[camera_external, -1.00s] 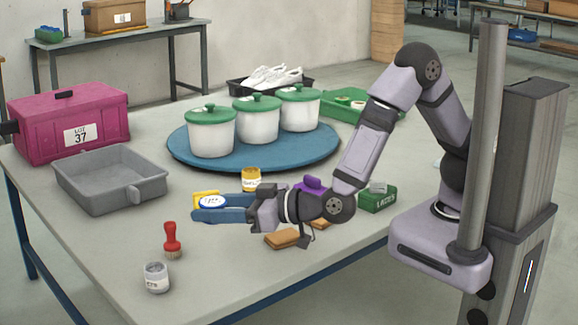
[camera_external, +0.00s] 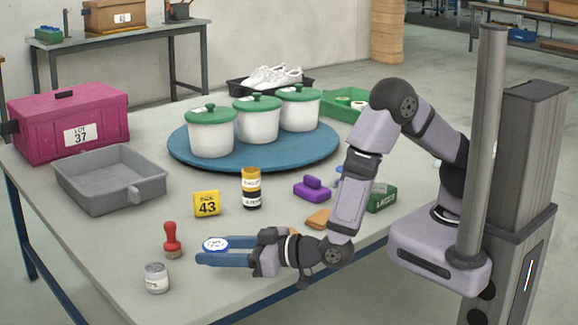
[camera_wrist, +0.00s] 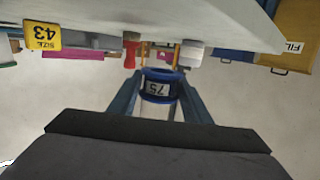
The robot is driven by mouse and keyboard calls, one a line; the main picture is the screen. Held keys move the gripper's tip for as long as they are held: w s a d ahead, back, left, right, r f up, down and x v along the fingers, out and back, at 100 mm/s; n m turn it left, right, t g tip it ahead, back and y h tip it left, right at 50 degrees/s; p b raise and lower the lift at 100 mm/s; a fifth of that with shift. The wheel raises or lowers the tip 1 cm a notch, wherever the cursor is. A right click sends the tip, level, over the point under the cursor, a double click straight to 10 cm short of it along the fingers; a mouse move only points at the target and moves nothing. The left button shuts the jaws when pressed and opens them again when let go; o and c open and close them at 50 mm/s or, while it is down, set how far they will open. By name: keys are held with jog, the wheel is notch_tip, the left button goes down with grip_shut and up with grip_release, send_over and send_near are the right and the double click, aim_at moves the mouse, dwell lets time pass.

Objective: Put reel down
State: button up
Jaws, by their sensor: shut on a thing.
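The reel (camera_external: 215,244) is a small round piece with a white top and blue rim. My gripper (camera_external: 211,254) is shut on it, its blue fingers pointing left near the table's front edge. The wrist view shows the reel (camera_wrist: 157,75) between the two fingers (camera_wrist: 158,88), with a white label on its side. I cannot tell whether its underside touches the table (camera_external: 110,235).
A red-handled brush (camera_external: 172,240) and a small jar (camera_external: 156,278) stand left of my gripper. A yellow size 43 card (camera_external: 207,204) and an amber bottle (camera_external: 251,188) stand behind it. A grey tray (camera_external: 110,192) and blue turntable (camera_external: 330,150) lie farther back.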

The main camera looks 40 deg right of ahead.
aim_at(220, 282)
jog(key=shift+f+b, duration=0.5)
jog(key=shift+f, duration=2.1)
jog(key=shift+f, duration=0.15)
jog(key=o, duration=1.1)
jog(key=shift+c, duration=0.2)
jog(key=shift+r, duration=0.2)
jog(key=p+v, duration=0.1)
jog(key=v, duration=1.1)
jog(key=shift+f, duration=0.1)
